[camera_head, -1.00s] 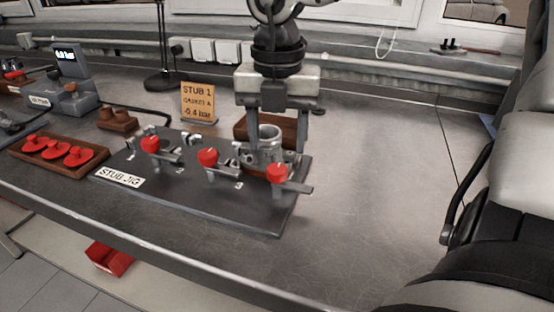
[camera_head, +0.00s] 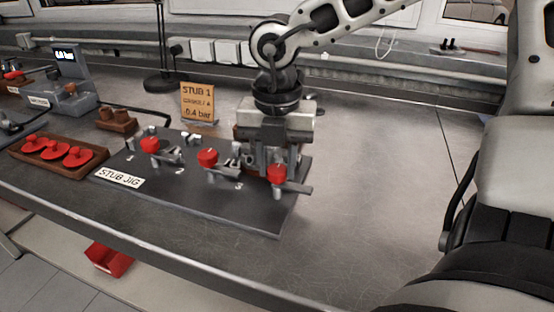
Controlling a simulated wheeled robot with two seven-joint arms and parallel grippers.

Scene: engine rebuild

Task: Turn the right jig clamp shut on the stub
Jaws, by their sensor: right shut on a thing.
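The stub jig is a dark plate (camera_head: 240,209) on the bench, with a "STUB JIG" label and three red-knobbed clamps. The right jig clamp (camera_head: 277,174) has its grey bar pointing right, toward the plate's edge. My right gripper (camera_head: 279,162) points down over this clamp. Its fingers are shut at the red knob, though the contact is partly unclear. The grey metal stub (camera_head: 250,158) stands upright just behind the clamp, mostly hidden by my gripper. My left gripper is out of view.
The other two clamps are the middle (camera_head: 208,158) and left (camera_head: 150,145) ones. A wooden tray with red parts (camera_head: 69,155) lies at left. A "STUB 1" card (camera_head: 198,102) stands behind the jig. The bench right of the jig is clear.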

